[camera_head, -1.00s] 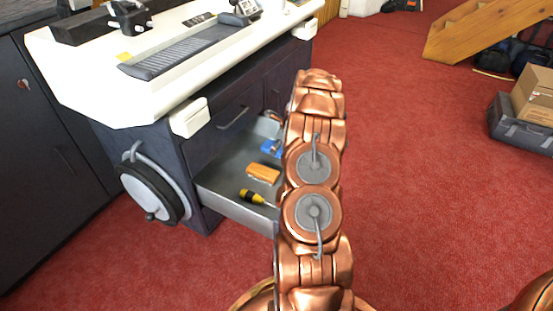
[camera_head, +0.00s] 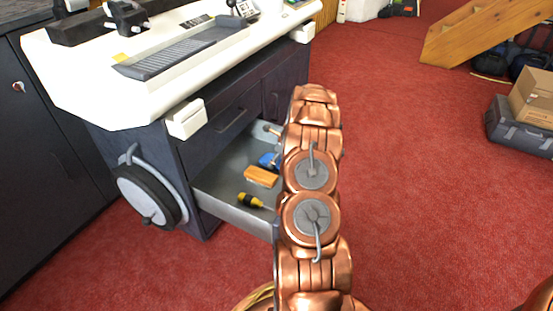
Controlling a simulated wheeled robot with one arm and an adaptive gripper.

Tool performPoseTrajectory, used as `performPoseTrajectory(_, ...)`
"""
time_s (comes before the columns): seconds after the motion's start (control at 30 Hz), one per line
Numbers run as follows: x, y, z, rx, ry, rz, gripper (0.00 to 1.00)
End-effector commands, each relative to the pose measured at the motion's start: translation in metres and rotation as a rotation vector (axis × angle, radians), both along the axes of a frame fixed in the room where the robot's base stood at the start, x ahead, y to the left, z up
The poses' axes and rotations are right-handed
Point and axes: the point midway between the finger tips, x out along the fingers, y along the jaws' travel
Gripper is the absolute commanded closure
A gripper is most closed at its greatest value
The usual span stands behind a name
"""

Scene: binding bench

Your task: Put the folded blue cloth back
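A blue thing (camera_head: 268,160), which looks like the folded cloth, shows in the open grey drawer (camera_head: 239,212) of the dark bench cabinet. It is small in view and partly hidden by my copper arm, so I cannot tell whether it rests on the drawer floor or is held. An orange-brown block (camera_head: 261,176) lies just in front of it. My arm stands upright in front of the drawer's right part. My gripper is hidden behind the arm, so its fingers do not show.
A yellow and black screwdriver (camera_head: 250,200) lies near the drawer's front. A handwheel (camera_head: 147,195) sticks out from the cabinet's left side. The white machine top (camera_head: 75,75) overhangs the drawer. Red carpet (camera_head: 420,200) is clear to the right, up to a grey case (camera_head: 516,128) with cardboard boxes.

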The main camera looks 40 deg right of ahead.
Motion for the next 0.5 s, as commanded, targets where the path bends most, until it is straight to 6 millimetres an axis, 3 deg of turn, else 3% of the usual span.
performPoseTrajectory(0.13, -0.0001, 0.0001, -0.0004, 0.000, 0.000, 0.000, 0.05)
performPoseTrajectory(0.5, -0.0002, 0.0000, 0.0001, 0.000, 0.000, 0.000, 0.05)
